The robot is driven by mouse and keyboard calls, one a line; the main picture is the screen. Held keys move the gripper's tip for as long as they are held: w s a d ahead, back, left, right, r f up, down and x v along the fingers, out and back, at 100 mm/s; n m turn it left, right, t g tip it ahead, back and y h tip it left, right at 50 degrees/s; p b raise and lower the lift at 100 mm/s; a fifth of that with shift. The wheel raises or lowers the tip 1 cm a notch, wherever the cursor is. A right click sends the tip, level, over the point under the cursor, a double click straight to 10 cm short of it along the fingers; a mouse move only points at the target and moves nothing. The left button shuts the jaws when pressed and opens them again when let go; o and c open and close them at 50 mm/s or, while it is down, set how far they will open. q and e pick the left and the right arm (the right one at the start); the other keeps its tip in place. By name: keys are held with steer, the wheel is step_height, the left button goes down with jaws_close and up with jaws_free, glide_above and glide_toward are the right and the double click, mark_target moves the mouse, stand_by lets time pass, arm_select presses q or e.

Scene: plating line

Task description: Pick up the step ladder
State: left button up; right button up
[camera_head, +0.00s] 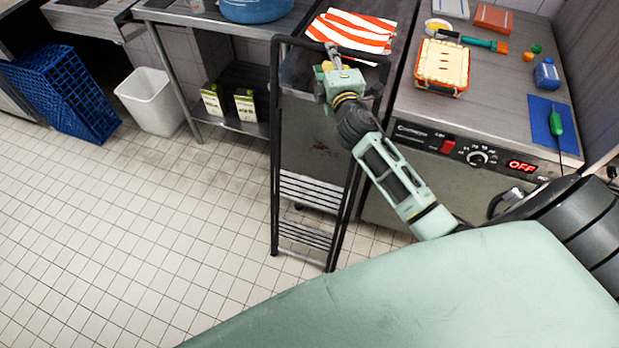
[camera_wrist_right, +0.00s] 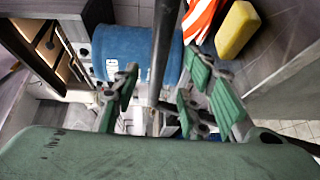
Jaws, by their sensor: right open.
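The step ladder (camera_head: 310,190) stands upright on the tiled floor in front of the counters, with a black frame and slatted grey steps. My right gripper (camera_head: 333,55) is at its top rail, reaching over it from the front right. In the right wrist view, the black rail (camera_wrist_right: 163,45) runs between the two green fingers of the right gripper (camera_wrist_right: 158,90). The fingers are apart, one on each side of the rail, and do not clasp it. My left gripper is not in the head view.
A red-and-white striped cloth (camera_head: 350,30) lies on the counter behind the ladder. A blue tub (camera_head: 255,9) sits farther left. An appliance counter (camera_head: 415,110) stands close on the right. A white bin (camera_head: 152,100) and blue crate (camera_head: 65,90) stand left. Left floor is clear.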

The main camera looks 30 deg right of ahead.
steer(key=p+x, duration=0.1)
steer(key=x, duration=0.4)
steer(key=shift+w+d+r, duration=0.1)
steer(key=shift+w+d, duration=0.05)
steer(key=shift+w, duration=0.1)
steer(key=shift+w+d, duration=0.1)
steer(key=shift+w, duration=0.2)
steer(key=shift+s, duration=0.1)
steer(key=shift+c, duration=0.9)
jaws_close()
